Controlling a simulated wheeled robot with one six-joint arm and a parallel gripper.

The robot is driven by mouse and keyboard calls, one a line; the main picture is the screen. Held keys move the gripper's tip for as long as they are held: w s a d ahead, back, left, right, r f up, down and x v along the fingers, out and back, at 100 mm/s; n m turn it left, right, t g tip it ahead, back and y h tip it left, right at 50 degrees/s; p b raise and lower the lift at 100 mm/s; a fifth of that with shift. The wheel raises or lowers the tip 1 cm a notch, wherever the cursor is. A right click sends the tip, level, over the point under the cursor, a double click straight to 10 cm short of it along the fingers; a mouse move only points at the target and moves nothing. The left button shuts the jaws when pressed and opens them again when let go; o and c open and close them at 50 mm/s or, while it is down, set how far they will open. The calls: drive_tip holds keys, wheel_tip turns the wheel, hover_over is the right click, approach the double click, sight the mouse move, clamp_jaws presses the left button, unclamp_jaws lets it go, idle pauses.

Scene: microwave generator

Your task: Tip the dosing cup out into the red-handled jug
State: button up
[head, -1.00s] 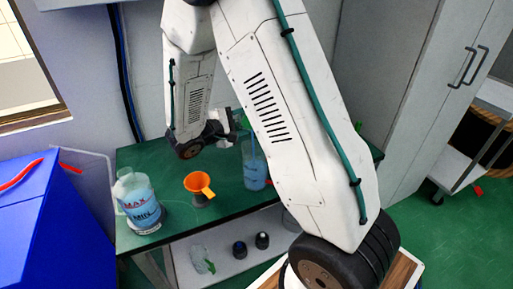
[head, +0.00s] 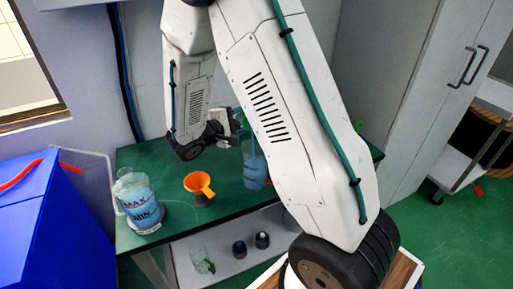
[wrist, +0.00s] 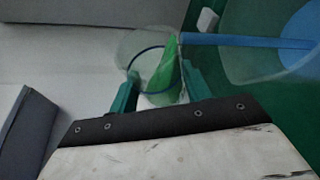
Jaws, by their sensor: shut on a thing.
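My gripper (wrist: 158,88) is shut on the green handle (wrist: 165,68) of a clear cup (wrist: 130,45), seemingly the dosing cup. A thin blue ring shows in the cup; how full it is I cannot tell. In the head view my arm hides most of the gripper and cup. A clear jug with blue liquid (head: 255,172) stands just below the wrist; part of a vessel with blue content (wrist: 300,50) shows at the right of the wrist view. Another clear jug marked MAX and MIN (head: 140,205) stands at the bench's left end.
An orange funnel (head: 200,185) stands on the green bench (head: 170,160) between the two jugs. A clear vessel with green (head: 202,260) and two dark-capped items (head: 250,245) are on the lower shelf. A blue bin (head: 55,225) is at left, grey cabinets (head: 410,90) at right.

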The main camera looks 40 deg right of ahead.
drive_tip(key=shift+r, duration=0.15)
idle(0.3)
drive_tip(key=shift+s+a+r+m+h, duration=0.1)
drive_tip(key=shift+s+r+m+h, duration=0.1)
drive_tip(key=shift+s+m, duration=0.25)
drive_tip(key=shift+s+a+r+m+h, duration=0.1)
drive_tip(key=shift+s+r+m+h, duration=0.1)
drive_tip(key=shift+m, duration=0.35)
drive_tip(key=shift+s+r+m+t+h, duration=0.25)
drive_tip(key=shift+r+m+t+h, duration=0.2)
drive_tip(key=shift+m, duration=0.55)
idle(1.1)
